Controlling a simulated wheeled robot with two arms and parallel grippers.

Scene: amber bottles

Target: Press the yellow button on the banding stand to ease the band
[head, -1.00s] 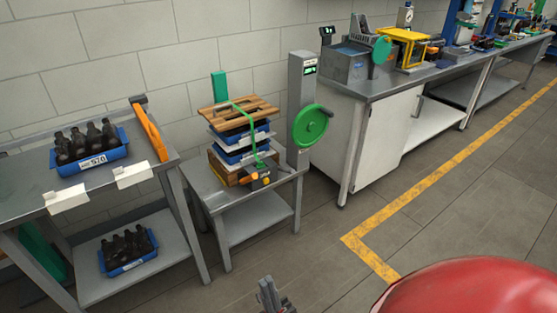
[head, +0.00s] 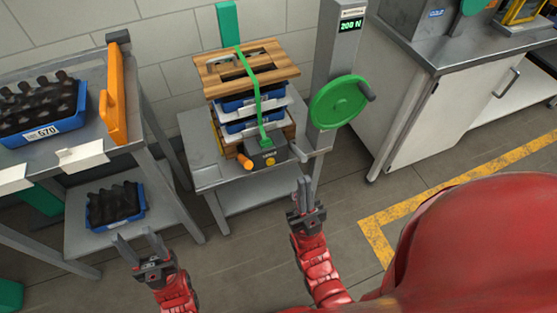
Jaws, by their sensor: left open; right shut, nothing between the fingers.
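The banding stand (head: 202,179) is a grey table with a stack of blue trays and wooden boards (head: 270,57) on it. A green band (head: 255,82) runs over the stack down to a dark tensioner block (head: 261,147). The yellow button (head: 271,161) shows on the block's front, beside an orange grip (head: 245,161). A grey column with a green handwheel (head: 338,102) and a display reading 200 N (head: 351,25) stands to the right. My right gripper (head: 304,182) is shut and empty, in front of and below the block, apart from it. My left gripper (head: 139,240) is open and empty at lower left.
A grey table at left holds a blue crate of dark bottles (head: 42,137), with another crate (head: 116,218) on its lower shelf. An orange bar (head: 113,98) stands at its edge. A white cabinet (head: 433,125) is at right. The floor in front is clear.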

